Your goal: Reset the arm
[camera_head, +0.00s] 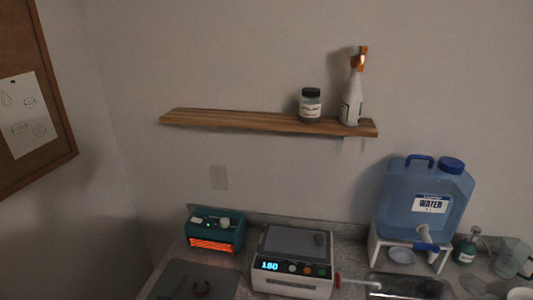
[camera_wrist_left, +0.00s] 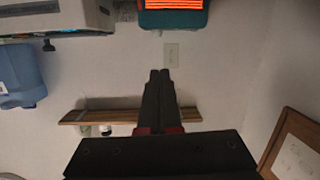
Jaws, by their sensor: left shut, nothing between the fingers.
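My left gripper (camera_wrist_left: 160,75) shows in the left wrist view, its two dark fingers together with nothing between them. That view is upside down, with the counter at its top edge. The fingers point toward the wall, between the wooden shelf and the counter in the picture. I cannot make out the left gripper clearly in the head view. My right gripper is in neither view.
A wooden shelf (camera_head: 260,122) holds a jar (camera_head: 310,105) and a spray bottle (camera_head: 352,98). Below, a teal heater (camera_head: 214,230), a white device (camera_head: 292,262) and a blue water container (camera_head: 425,195) stand along the counter. A cork board (camera_head: 50,130) hangs left. Open wall lies between.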

